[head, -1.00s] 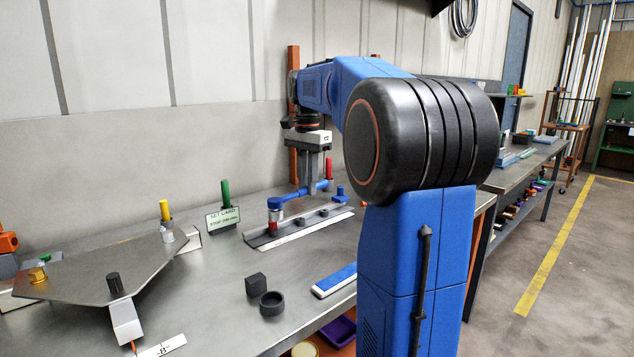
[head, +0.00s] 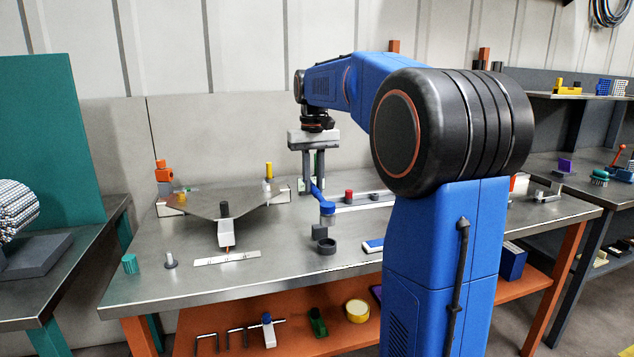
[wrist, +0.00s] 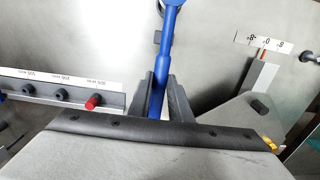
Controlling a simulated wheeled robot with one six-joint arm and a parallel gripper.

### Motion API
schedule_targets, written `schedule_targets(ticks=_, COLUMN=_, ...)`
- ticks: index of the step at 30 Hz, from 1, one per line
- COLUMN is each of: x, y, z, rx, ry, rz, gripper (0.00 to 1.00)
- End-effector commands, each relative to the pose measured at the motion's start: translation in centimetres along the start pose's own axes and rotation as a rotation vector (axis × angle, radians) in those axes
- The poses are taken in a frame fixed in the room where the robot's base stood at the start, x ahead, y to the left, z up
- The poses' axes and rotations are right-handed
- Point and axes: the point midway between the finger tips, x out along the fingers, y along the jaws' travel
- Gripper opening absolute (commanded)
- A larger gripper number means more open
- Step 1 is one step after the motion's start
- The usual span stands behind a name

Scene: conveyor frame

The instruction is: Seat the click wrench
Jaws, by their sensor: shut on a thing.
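The click wrench (head: 327,208) is blue with a thick round head and a slim shaft. My gripper (head: 313,190) is shut on its shaft and holds it over the bench. In the wrist view the wrench (wrist: 161,72) runs up between my gripper's fingers (wrist: 159,102) and out of the top edge, so its far end is cut off. A rail (head: 362,205) with a red peg (head: 348,195) and dark pegs lies to the right of the wrench in the head view; the red peg (wrist: 93,102) also shows left of my fingers in the wrist view.
A grey angular plate (head: 190,203) with a dark knob (head: 224,209) and a white pointer arm (head: 232,236) over a scale strip (head: 227,258) stands left. A black block (head: 319,231) and dark ring (head: 327,246) sit on the bench below the wrench head in the picture.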

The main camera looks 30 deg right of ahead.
Motion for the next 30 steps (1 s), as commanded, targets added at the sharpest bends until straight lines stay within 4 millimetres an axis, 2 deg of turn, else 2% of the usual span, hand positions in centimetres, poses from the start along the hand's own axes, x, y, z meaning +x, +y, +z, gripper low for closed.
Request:
schedule_targets(ticks=14, x=0.6, y=0.0, z=0.0, rx=0.002, ry=-0.001, rz=0.000, gripper=0.00)
schedule_targets(ticks=30, x=4.4, y=0.0, z=-0.1, rx=0.002, ry=0.000, rz=0.000, gripper=0.00)
